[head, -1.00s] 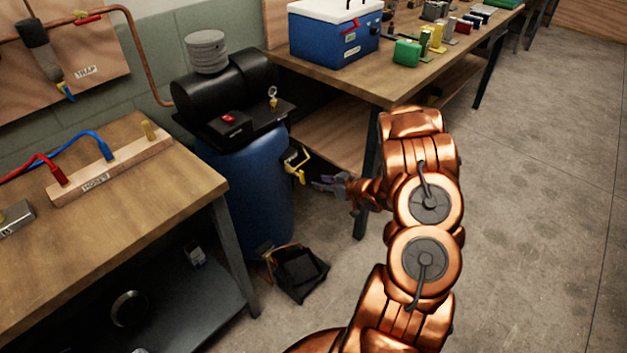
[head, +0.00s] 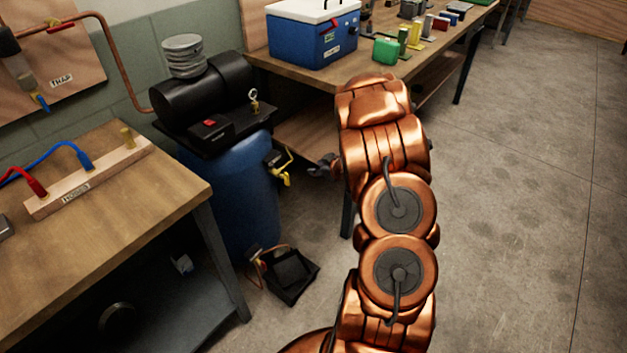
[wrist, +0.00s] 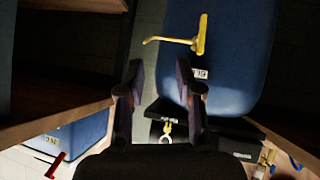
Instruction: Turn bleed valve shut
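The blue tank (head: 235,195) stands upright between the two benches. The yellow bleed valve (head: 283,172) sits on its right side, and its yellow handle also shows in the wrist view (wrist: 201,38), with a thin arm reaching left. My gripper (head: 325,166) is right of the valve and apart from it in the head view. In the wrist view my gripper (wrist: 160,72) has its two dark fingers spread with nothing between them. The handle lies beyond the right fingertip. My arm hides part of the gripper in the head view.
A black compressor (head: 205,92) with a red switch tops the tank. A black tray (head: 292,275) lies on the floor beside it. The left bench (head: 130,215) and the back bench (head: 412,62) flank the tank. Open floor (head: 520,200) lies to the right.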

